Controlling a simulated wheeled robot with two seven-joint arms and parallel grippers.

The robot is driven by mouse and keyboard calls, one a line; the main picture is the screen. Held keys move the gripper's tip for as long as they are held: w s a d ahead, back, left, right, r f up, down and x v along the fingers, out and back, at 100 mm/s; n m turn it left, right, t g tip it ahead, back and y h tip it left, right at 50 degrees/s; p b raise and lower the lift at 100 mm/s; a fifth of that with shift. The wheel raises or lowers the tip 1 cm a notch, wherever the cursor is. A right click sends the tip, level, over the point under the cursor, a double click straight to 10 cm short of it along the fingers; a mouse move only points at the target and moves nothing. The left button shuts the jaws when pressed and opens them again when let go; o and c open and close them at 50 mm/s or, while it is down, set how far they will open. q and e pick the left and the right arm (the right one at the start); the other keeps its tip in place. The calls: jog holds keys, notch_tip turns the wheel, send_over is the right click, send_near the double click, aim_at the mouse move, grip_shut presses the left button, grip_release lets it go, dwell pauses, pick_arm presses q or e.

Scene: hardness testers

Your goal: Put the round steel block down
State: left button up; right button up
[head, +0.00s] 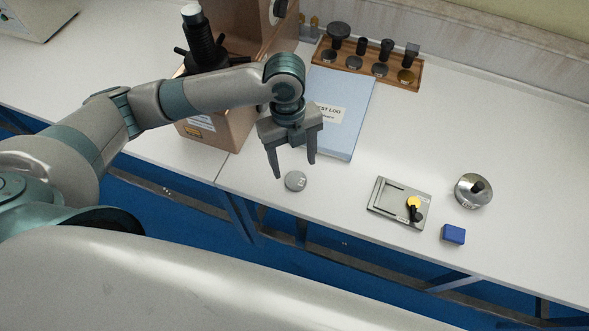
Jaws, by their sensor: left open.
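The round steel block (295,181), a small grey disc, lies flat on the white bench top near its front edge. My left gripper (294,171) is just above and behind it in the head view, fingers pointing down and spread apart. Nothing shows between the fingers, and the block appears clear of them, though the exact gap in height cannot be told. My right gripper is not in view.
A blue test log (341,107) lies behind the gripper. A wooden rack (403,76) with several indenters stands at the back. A brown tester (240,118) is behind my arm. A grey plate fixture (386,203), blue block (453,234) and round metal piece (461,198) sit right.

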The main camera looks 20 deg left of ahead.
aim_at(292, 173)
pick_arm(q)
notch_tip(292, 173, up, 7)
jog(key=shift+w+a+f+b, duration=0.15)
jog(key=shift+w+a+b, duration=0.2)
jog(key=shift+b, duration=0.1)
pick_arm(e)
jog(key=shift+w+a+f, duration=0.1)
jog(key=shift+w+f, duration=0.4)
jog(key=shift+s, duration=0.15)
